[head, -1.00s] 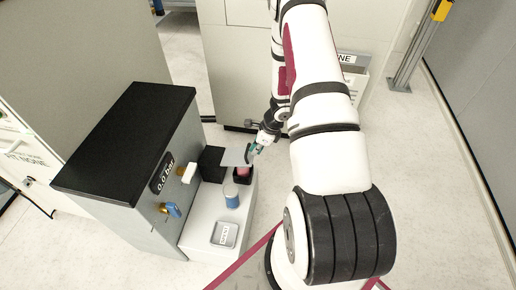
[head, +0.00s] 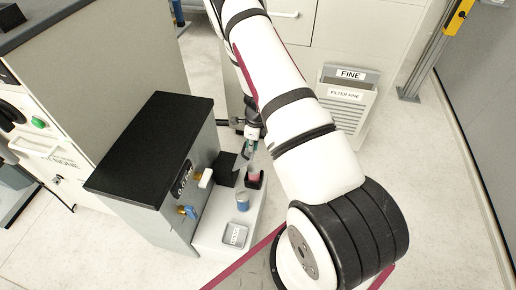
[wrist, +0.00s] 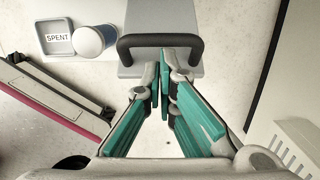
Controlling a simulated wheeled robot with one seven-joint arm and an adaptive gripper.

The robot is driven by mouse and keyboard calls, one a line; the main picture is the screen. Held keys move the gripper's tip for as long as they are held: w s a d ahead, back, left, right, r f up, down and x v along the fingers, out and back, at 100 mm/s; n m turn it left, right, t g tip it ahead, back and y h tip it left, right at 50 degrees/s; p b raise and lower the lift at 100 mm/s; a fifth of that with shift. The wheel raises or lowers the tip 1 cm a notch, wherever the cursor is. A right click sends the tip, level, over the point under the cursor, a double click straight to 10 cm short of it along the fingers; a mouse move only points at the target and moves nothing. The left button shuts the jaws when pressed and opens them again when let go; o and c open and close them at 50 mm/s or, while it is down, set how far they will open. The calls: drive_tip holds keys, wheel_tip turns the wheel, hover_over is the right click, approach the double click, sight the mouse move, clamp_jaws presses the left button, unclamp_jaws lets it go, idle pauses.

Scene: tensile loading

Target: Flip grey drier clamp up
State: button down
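The grey drier clamp (head: 241,165) shows in the head view as a thin, tilted grey plate beside the black block on the low white base. In the wrist view the clamp (wrist: 167,64) is a grey plate with a dark bar handle (wrist: 160,41) across it. My gripper (wrist: 163,72) has teal fingers whose tips are together at the handle's lower edge. They do not visibly straddle the bar, and whether they touch it is unclear. In the head view my gripper (head: 251,146) is small, close above the clamp and partly hidden by my arm.
A pink-topped piece (head: 254,177) sits in a black holder beside the clamp. A blue-and-white cylinder (head: 243,203) and a SPENT tray (head: 235,235) stand nearer on the base. The grey cabinet (head: 150,150) with black top is left. A FINE bin (head: 342,105) stands behind right.

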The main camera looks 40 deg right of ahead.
drive_tip(key=w+a+r+b, duration=0.1)
drive_tip(key=w+a+r, duration=0.1)
drive_tip(key=w+a, duration=0.3)
drive_tip(key=shift+w+a+b, duration=0.15)
drive_tip(key=shift+w+b, duration=0.15)
drive_tip(key=shift+w, duration=0.65)
idle(0.7)
